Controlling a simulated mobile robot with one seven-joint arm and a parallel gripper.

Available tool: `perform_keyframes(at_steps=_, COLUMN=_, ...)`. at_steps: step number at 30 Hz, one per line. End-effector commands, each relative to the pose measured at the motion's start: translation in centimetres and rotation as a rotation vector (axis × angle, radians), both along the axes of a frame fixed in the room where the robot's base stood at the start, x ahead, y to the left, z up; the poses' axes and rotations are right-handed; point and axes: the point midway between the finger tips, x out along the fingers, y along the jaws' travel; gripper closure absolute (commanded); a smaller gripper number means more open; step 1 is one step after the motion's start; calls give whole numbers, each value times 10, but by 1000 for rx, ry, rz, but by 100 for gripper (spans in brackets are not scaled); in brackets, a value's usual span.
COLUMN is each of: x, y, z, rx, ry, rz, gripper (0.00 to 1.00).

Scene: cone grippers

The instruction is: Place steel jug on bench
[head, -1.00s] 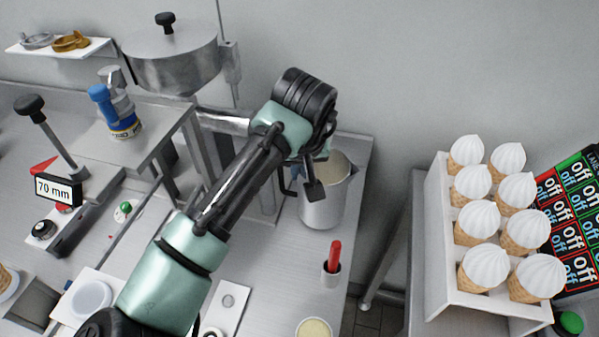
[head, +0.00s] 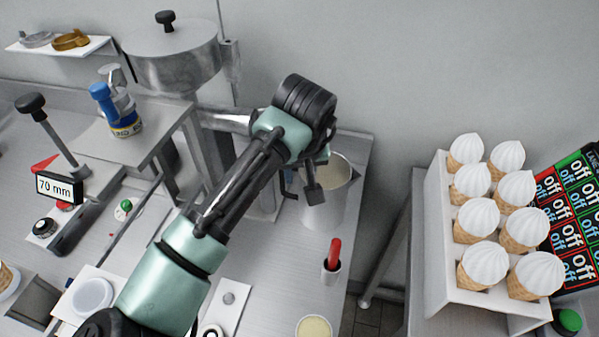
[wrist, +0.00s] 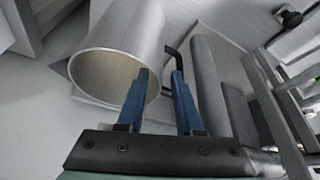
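The steel jug (head: 333,200) stands upright at the right back end of the steel bench (head: 265,262), near the wall. Its top is open and its inside looks cream-coloured. My gripper, partly hidden behind my own wrist in the head view, is at the jug's left side. In the wrist view my gripper (wrist: 160,75) has its two blue fingers apart. The left finger overlaps the mouth of the jug (wrist: 115,30), and the right finger is beside the black handle (wrist: 169,55). I cannot tell whether either finger touches the jug.
A red-handled tool in a small cup (head: 332,262) stands in front of the jug. A steel stand with a round vessel (head: 170,60) is to the left. A white rack of cones (head: 440,230) stands right, across a gap beyond the bench edge.

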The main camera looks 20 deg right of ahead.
Motion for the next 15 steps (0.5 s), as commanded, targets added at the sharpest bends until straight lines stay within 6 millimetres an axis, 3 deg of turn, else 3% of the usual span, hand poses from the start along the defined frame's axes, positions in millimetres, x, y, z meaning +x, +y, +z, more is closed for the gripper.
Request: perform_keyframes(at_steps=15, x=-34, y=9, z=90, rx=-2, ry=-4, rz=0, gripper=65)
